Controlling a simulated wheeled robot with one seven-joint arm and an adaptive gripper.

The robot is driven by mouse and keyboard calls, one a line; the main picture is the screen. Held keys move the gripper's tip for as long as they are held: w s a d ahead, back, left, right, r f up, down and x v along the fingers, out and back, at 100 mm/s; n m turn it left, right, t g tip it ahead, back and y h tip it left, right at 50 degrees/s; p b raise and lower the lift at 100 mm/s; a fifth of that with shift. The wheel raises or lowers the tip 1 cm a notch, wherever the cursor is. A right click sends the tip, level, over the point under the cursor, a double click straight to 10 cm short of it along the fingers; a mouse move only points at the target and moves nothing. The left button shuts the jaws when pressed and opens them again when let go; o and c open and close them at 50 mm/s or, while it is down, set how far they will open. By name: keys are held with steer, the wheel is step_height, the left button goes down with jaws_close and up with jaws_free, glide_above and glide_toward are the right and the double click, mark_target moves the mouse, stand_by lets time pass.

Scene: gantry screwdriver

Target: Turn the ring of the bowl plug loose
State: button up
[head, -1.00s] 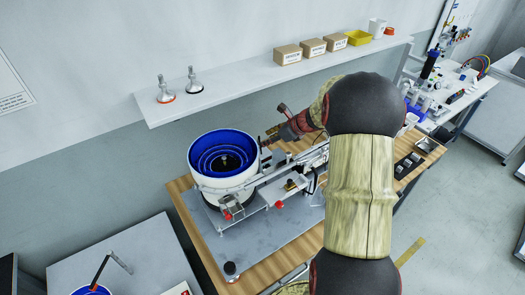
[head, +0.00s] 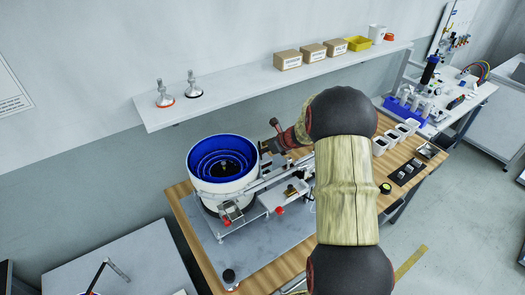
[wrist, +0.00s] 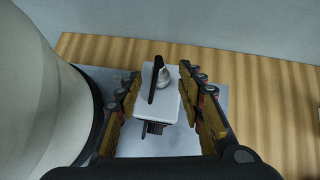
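The bowl feeder, white outside and blue inside (head: 222,168), stands on the table in the head view. Its pale wall (wrist: 38,85) fills the left of the wrist view. A small white box (wrist: 172,108) sits beside it, with a silver knob and a thin black upright piece on top. A dark ribbed round part (wrist: 153,128), perhaps the plug's ring, shows at the box's near side. My gripper (wrist: 160,75) is open, one finger on each side of the box, with gaps visible. In the head view my gripper (head: 270,144) is behind the bowl's right side, mostly hidden.
The bowl stands on a grey plate (head: 262,236) on a wooden table (head: 384,206). A feeder rail runs right from the bowl. A wall shelf (head: 240,88) with boxes and two small stands is behind. Bare wood lies beyond the white box in the wrist view.

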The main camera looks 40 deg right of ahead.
steer(key=c, duration=0.3)
jaws_close()
stand_by(0.3)
